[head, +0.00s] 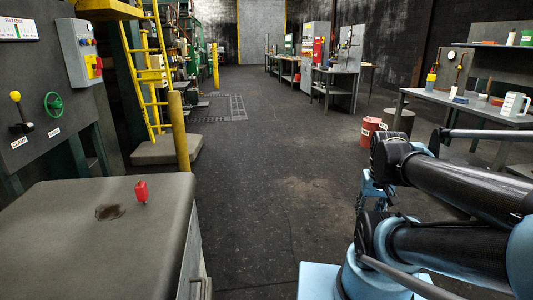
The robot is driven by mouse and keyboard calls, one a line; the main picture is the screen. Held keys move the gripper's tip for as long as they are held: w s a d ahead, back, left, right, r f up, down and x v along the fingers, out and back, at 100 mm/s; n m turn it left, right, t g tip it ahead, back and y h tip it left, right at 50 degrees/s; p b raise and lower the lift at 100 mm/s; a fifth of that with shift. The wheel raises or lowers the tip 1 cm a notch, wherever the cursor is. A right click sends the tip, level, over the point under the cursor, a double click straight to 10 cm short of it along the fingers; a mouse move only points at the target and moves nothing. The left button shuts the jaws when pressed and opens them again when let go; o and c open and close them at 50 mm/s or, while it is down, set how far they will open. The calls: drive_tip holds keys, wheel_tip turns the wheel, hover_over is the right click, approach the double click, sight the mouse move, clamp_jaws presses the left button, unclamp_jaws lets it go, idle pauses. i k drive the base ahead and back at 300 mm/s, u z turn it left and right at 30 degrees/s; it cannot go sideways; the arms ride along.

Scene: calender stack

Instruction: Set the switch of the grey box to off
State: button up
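The grey box (73,50) is mounted on the dark machine panel at the upper left. Small blue and red buttons sit on its front. A yellow plate (91,68) with a red switch handle (99,63) is at its lower right. The handle's setting is too small to read. My arm is folded at the right, far from the box. What looks like my gripper (374,188) hangs below the black wrist joint. It is partly hidden, and its fingers cannot be made out. No object shows in it.
A grey cabinet (60,225) with a red object (141,191) on top stands below the box. A clamp lever (18,108) and green handwheel (53,104) are on the panel. A yellow ladder (140,75) and post (179,130) stand right of it. The middle floor is clear.

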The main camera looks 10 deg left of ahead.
sight(99, 61)
drive_tip(key=u, duration=0.1)
drive_tip(key=i, duration=1.15)
drive_tip(key=u, duration=0.3)
drive_tip(key=i, duration=1.1)
drive_tip(key=u, duration=0.75)
drive_tip(key=i, duration=1.1)
drive_tip(key=u, duration=0.65)
drive_tip(key=i, duration=0.55)
drive_tip(key=u, duration=0.15)
